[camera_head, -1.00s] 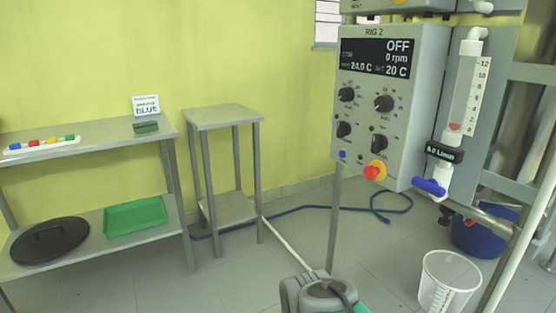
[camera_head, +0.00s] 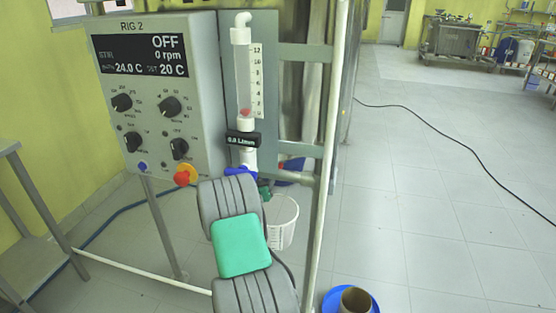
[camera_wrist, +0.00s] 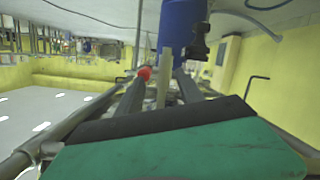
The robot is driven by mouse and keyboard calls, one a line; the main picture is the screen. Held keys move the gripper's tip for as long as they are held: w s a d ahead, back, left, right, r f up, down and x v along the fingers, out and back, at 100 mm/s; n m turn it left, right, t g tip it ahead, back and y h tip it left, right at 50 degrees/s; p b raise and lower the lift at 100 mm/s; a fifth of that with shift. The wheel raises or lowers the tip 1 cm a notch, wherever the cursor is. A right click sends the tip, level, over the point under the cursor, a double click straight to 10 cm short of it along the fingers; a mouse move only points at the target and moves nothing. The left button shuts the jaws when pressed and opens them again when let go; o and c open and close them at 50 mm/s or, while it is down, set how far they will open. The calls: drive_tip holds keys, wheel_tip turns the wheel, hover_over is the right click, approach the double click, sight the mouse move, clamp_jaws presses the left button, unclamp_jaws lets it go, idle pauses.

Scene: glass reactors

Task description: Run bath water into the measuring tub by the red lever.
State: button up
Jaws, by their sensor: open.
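The white measuring tub (camera_head: 281,224) stands on the floor beside the rig, partly hidden by my arm, with dark scale marks on its wall. In the wrist view, the two dark fingers of my gripper (camera_wrist: 160,82) are apart with nothing held between them. A small red rounded part (camera_wrist: 145,73) shows near the left fingertip. I cannot tell whether it is the red lever or whether the finger touches it. A blue cylinder (camera_wrist: 183,25) with a black fitting is beyond the fingers. In the head view my arm hides the fingers and no red lever is clear.
The RIG 2 control box (camera_head: 160,95) reads OFF and has a red knob (camera_head: 183,178). A clear flow tube (camera_head: 245,80) stands beside it. A blue tub (camera_head: 332,300) with a brown pot is at the bottom.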

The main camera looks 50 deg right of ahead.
drive_tip(key=h, duration=0.2)
approach(280, 167)
wheel_tip(280, 167, down, 2)
drive_tip(key=d, duration=0.3)
drive_tip(key=shift+n+t+h, duration=0.3)
drive_tip(key=shift+n+t, duration=0.2)
drive_tip(key=shift+n, duration=0.2)
drive_tip(key=b+x, duration=0.1)
drive_tip(key=x, duration=0.3)
drive_tip(key=w+b+x, duration=0.1)
drive_tip(key=x, duration=0.3)
drive_tip(key=shift+w, duration=0.1)
drive_tip(key=shift+a, duration=0.1)
clamp_jaws()
